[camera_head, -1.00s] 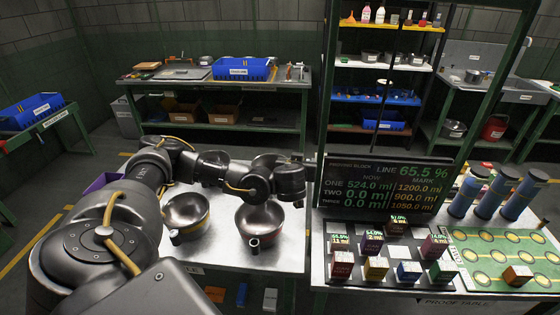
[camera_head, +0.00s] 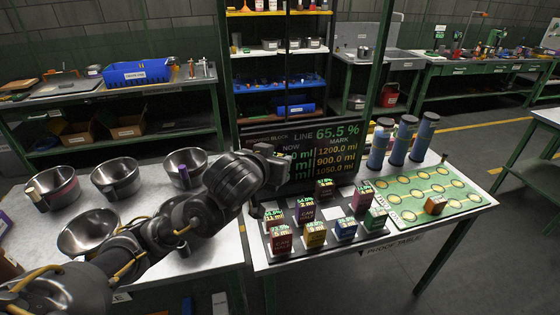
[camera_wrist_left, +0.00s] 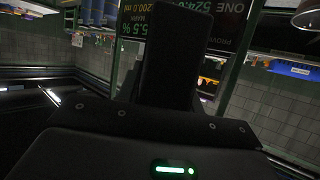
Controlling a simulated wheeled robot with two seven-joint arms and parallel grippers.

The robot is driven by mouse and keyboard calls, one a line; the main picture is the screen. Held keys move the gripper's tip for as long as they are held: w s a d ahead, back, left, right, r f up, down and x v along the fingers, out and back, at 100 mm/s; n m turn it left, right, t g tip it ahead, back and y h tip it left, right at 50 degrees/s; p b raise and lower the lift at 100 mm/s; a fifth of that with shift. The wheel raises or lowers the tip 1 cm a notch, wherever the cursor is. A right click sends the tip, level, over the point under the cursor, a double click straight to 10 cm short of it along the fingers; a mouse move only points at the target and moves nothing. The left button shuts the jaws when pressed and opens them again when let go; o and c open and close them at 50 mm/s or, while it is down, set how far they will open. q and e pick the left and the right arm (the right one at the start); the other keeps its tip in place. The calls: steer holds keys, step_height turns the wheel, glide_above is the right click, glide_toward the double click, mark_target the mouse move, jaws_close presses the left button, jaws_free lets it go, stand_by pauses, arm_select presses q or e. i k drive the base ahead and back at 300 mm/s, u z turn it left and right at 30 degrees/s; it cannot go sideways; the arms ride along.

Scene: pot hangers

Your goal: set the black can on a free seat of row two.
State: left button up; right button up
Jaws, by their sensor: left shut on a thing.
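My left gripper (camera_head: 272,158) is in front of the left part of the display, above the back left of the block tray (camera_head: 262,253). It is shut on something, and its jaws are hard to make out. In the left wrist view a tall black shape (camera_wrist_left: 165,55) stands beyond the hand; I cannot tell whether it is a finger or the held thing. A dark labelled block (camera_head: 276,216) is at the tray's left; I cannot tell whether it is the black can. The green board (camera_head: 412,217) has rows of yellow-ringed seats. A brown block (camera_head: 435,205) sits on its near side; most seats are bare.
Purple (camera_head: 305,211), red (camera_head: 281,241), yellow (camera_head: 315,234), blue (camera_head: 346,228) and other blocks fill the tray. Blue cylinders (camera_head: 402,142) stand behind the green board. The display (camera_head: 337,155) stands behind the tray. Metal bowls (camera_head: 115,178) sit on the left table.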

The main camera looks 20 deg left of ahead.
mark_target(418, 194)
steer(key=z, duration=0.05)
steer(key=i, duration=0.9)
steer(key=z, duration=1.75)
